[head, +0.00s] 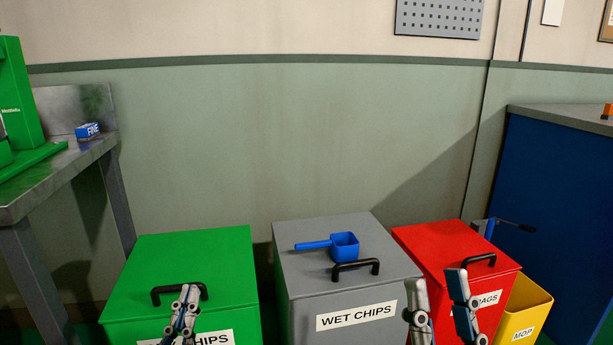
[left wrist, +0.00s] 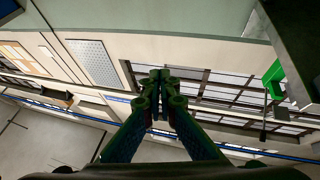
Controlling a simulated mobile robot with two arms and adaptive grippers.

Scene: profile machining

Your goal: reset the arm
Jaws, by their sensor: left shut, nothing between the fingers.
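My left gripper (head: 185,290) is raised in front of the green bin at the left, its fingers together and empty. In the left wrist view the same gripper (left wrist: 160,76) has its fingertips meeting, with walls and windows behind it. My right gripper (head: 438,284) is in front of the grey and red bins, its two fingers well apart with nothing visible between them.
A green bin (head: 215,257), a grey WET CHIPS bin (head: 302,283) and a red bin (head: 430,240) stand in a row. A blue scoop (head: 345,245) lies on the grey lid. A yellow MOP bucket (head: 527,308) is at right, a metal bench (head: 55,170) at left.

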